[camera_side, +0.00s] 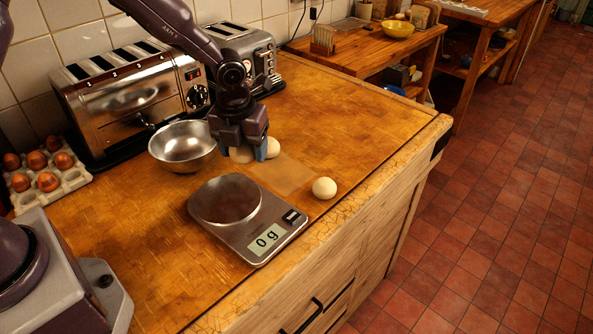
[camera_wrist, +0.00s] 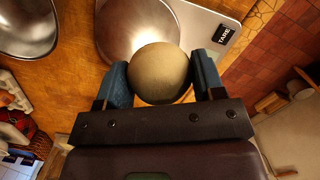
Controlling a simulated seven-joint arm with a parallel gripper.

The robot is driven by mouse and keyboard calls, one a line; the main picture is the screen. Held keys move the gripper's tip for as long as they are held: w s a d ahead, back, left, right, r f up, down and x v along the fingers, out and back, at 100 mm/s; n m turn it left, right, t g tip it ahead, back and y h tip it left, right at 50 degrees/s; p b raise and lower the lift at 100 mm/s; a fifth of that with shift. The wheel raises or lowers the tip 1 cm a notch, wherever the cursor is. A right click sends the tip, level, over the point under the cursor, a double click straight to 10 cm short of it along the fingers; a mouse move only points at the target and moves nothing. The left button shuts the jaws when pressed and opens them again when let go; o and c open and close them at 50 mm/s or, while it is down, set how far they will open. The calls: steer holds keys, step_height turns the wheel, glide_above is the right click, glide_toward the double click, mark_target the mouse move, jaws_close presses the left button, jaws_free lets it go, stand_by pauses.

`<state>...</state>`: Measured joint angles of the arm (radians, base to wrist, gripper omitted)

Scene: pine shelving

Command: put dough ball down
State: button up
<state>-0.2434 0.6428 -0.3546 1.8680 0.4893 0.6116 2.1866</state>
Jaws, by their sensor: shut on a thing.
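My gripper (camera_side: 246,156) is shut on a pale dough ball (camera_wrist: 158,73), low over the wooden counter between the steel bowl and a flat pale sheet (camera_side: 286,176). In the side view the held ball (camera_side: 240,155) shows partly behind the fingers; I cannot tell whether it touches the counter. Another dough ball (camera_side: 273,147) sits just right of the fingers, partly hidden. A further dough ball (camera_side: 324,188) rests at the right, near the counter's front edge. The kitchen scale (camera_side: 282,236) stands in front with an empty plate and reads 0 g.
A steel bowl (camera_side: 184,146) stands left of my gripper. Two toasters (camera_side: 132,92) line the tiled wall. An egg tray (camera_side: 75,179) is at the far left. The counter (camera_side: 345,110) is clear toward the back right.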

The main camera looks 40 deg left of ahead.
steer(key=shift+w+a+r+m, duration=0.1)
steer(key=shift+w+r+m, duration=0.2)
steer(key=shift+m, duration=0.6)
steer(key=shift+w+f, duration=0.15)
steer(key=shift+w, duration=0.05)
steer(key=w+f, duration=0.4)
steer(key=w, duration=0.4)
glide_above(297, 171)
steer(key=f, duration=0.5)
steer(key=shift+s, duration=0.4)
steer(key=shift+w+f, duration=0.25)
steer(key=shift+f, duration=1.65)
steer(key=shift+f, duration=0.15)
